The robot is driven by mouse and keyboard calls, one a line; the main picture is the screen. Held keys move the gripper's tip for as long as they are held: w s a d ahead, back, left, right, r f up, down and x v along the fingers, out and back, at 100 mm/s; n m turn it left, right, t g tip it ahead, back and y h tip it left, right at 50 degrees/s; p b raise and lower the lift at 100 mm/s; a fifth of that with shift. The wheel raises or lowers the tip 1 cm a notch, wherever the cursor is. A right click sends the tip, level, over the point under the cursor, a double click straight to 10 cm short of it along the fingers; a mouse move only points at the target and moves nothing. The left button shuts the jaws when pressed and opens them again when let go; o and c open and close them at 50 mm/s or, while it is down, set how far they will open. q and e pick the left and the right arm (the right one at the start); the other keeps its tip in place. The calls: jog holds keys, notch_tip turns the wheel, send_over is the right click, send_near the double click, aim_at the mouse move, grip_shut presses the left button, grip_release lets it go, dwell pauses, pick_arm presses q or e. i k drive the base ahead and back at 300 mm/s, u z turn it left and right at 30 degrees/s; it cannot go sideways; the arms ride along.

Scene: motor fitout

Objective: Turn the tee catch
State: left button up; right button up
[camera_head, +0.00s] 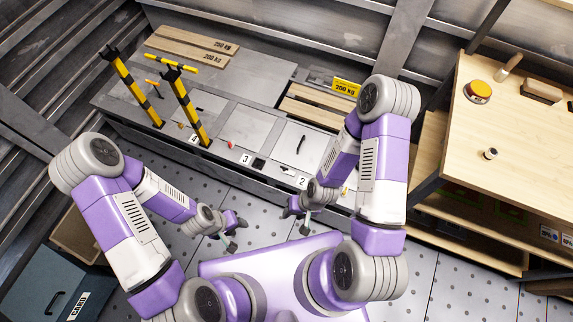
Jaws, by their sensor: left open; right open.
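I cannot tell for sure which part is the tee catch. The grey bench (220,95) has numbered panels, and a dark curved handle (301,144) stands on the panel near label 2. A small red knob (231,145) and a black square fitting (259,164) sit along its front edge near label 3. My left gripper (234,228) is open and empty over the floor in front of the bench. My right gripper (296,213) is open and empty, also in front of the bench. My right arm hides part of the bench's right end.
Two yellow-black striped posts (135,88) (188,108) rise from the bench. Wooden planks (190,48) lie at its back. A dark blue cabinet (50,285) stands at lower left.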

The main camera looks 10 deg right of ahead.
aim_at(285, 170)
jog(key=k, duration=1.15)
jog(key=u, duration=0.7)
jog(key=i, duration=1.65)
jog(key=z, duration=0.9)
